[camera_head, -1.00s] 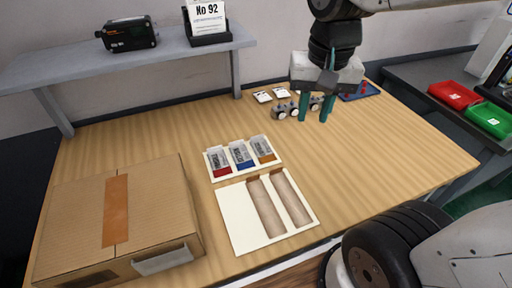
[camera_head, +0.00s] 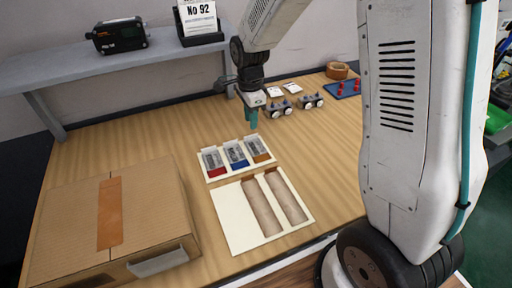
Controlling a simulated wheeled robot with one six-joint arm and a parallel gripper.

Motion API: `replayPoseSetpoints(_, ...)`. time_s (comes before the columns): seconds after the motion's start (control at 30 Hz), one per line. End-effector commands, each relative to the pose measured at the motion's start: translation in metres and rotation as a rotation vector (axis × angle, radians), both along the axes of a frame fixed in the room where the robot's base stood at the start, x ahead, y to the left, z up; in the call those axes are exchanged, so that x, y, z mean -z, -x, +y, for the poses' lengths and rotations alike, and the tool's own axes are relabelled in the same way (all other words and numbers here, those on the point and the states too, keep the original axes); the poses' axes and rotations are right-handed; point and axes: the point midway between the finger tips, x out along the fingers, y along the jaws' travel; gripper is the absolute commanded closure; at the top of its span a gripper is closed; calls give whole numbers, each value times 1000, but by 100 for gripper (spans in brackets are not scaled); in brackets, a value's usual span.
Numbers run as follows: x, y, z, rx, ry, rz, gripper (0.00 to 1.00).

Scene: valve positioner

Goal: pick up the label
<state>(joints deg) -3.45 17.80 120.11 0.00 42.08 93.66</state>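Small white cards with dark print (camera_head: 273,91) lie at the back of the wooden table; they look like labels. A white tray (camera_head: 218,178) at mid-table holds three printed packets with red, blue and orange ends, and I cannot tell whether any of these is the label. My gripper (camera_head: 251,122) points down just behind the tray's right part, left of the cards. Its teal fingers overlap from this side, so the gap between them is hidden. I see nothing held in it.
Two grey valve-like units (camera_head: 279,109) stand right of my gripper. A cardboard box (camera_head: 70,215) fills the left front. A cream tray (camera_head: 238,225) with two brown slots lies in front. A tape roll (camera_head: 338,70) and blue tray (camera_head: 342,94) are at the back right.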

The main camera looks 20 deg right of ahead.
Motion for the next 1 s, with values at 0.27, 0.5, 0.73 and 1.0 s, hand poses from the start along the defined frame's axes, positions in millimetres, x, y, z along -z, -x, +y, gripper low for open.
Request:
replayPoseSetpoints(0.27, 36, 3, 4, -3, 0, 4, 72)
replayPoseSetpoints(0.5, 62, 3, 5, -3, 0, 1, 72)
replayPoseSetpoints(0.73, 63, 3, 5, -3, 0, 0, 72)
replayPoseSetpoints(1.0, 63, 3, 5, -4, 0, 0, 100)
